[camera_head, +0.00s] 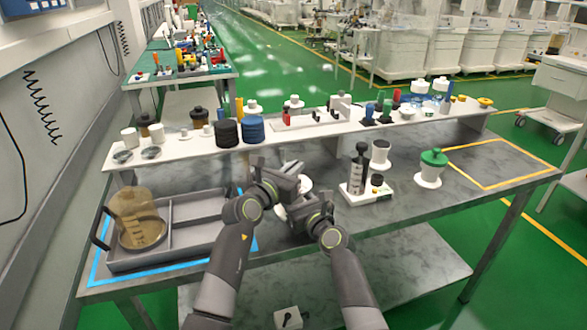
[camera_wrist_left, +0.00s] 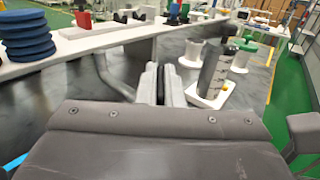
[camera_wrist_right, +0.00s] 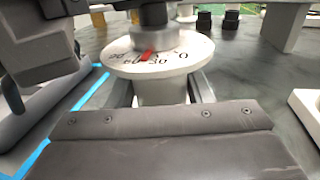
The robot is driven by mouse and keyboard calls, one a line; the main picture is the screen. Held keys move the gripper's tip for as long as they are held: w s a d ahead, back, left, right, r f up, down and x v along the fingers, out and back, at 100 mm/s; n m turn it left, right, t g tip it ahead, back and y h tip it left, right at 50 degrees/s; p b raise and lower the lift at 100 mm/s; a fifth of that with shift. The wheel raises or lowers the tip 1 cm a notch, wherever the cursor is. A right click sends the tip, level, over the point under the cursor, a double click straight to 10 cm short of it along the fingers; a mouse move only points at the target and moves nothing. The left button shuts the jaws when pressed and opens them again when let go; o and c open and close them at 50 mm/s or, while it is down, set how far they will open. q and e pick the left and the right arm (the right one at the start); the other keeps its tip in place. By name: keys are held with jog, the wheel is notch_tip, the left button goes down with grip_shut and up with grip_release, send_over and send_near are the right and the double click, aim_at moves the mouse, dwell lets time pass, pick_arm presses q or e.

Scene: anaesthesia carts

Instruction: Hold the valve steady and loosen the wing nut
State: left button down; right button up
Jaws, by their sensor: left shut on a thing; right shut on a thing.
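The valve is white, with a round numbered dial (camera_wrist_right: 160,58) and a red pointer, in the right wrist view. A grey collar (camera_wrist_right: 152,38) and a darker stem rise from the dial's middle. My right gripper (camera_wrist_right: 162,88) is shut around the white body below the dial, one finger on each side. The valve is mostly hidden behind my arms in the head view. My left gripper (camera_wrist_left: 162,84) is above it, its fingers nearly together on a thin thing, seemingly the wing nut, which is largely hidden between them. In the head view my left gripper (camera_head: 296,180) is just above my right one.
A grey tray (camera_head: 195,250) with a brown round object (camera_head: 137,217) is at the left. A white block with a dark-topped cylinder (camera_head: 358,170) and a green-topped white pot (camera_head: 433,165) stand right of the grippers. A crowded raised shelf (camera_head: 190,151) runs behind.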

pick_arm(q)
jog(key=shift+n+t+y, duration=0.7)
jog(key=shift+n+y, duration=0.1)
jog(key=shift+y, duration=0.3)
jog(key=c, duration=1.6)
grip_release()
jog(key=shift+m+g+h, duration=0.6)
jog(key=shift+m+h, duration=0.1)
jog(key=shift+h, duration=0.3)
jog(key=v, duration=1.2)
jog(key=shift+s+a+r+g+y, duration=0.1)
jog(key=shift+r+g+y, duration=0.3)
jog(key=shift+r+g, duration=0.35)
jog(key=shift+s+a+r+g+y, duration=0.1)
jog(key=shift+r+g+y, duration=0.4)
jog(key=shift+r, duration=0.4)
jog(key=shift+s+a+r+g+y, duration=0.15)
jog(key=shift+r+g+y, duration=0.15)
jog(key=shift+r+g, duration=0.5)
